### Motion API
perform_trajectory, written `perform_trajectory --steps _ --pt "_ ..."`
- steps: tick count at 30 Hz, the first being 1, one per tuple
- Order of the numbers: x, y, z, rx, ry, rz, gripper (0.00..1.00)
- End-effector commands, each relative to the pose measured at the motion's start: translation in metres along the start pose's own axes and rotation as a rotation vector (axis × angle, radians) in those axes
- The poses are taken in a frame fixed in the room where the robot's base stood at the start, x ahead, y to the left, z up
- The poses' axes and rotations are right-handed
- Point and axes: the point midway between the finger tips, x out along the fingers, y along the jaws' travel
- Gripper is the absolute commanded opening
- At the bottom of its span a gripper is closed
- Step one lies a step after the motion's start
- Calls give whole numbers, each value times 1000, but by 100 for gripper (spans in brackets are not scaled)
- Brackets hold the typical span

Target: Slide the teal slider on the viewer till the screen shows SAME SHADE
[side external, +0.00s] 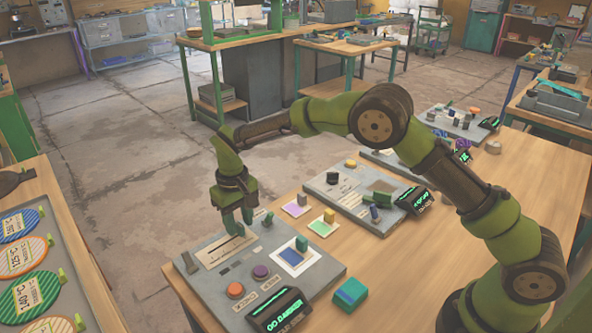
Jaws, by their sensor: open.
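The viewer panel (215,285) is a grey slab at the front left of the wooden table, with a pale slotted strip (213,254) across it. My gripper (237,228) points down over the strip, its jaws open, its green fingertips low at the slot. The teal slider cannot be told apart from the green fingers there; it may be hidden between them. A teal-topped peg (302,243) stands at a white-framed blue swatch (292,259) on the panel. The dark screen (280,310) at the panel's front shows green text, perhaps "GO DARKER", too small to read surely.
An orange button (235,290) and a purple button (261,271) sit on the panel. A teal-and-blue block (350,293) lies to its right. Coloured swatch cards (323,226) and a second grey panel (345,189) stand behind. A tray of discs (35,270) lies at left.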

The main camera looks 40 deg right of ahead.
Motion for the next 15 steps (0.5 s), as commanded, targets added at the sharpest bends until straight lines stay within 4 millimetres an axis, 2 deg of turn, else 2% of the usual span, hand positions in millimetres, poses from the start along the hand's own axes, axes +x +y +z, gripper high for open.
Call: perform_trajectory --steps 11,15 --pt "6 0 0 1 1 -1 40" --pt "6 0 0 1 1 -1 20"
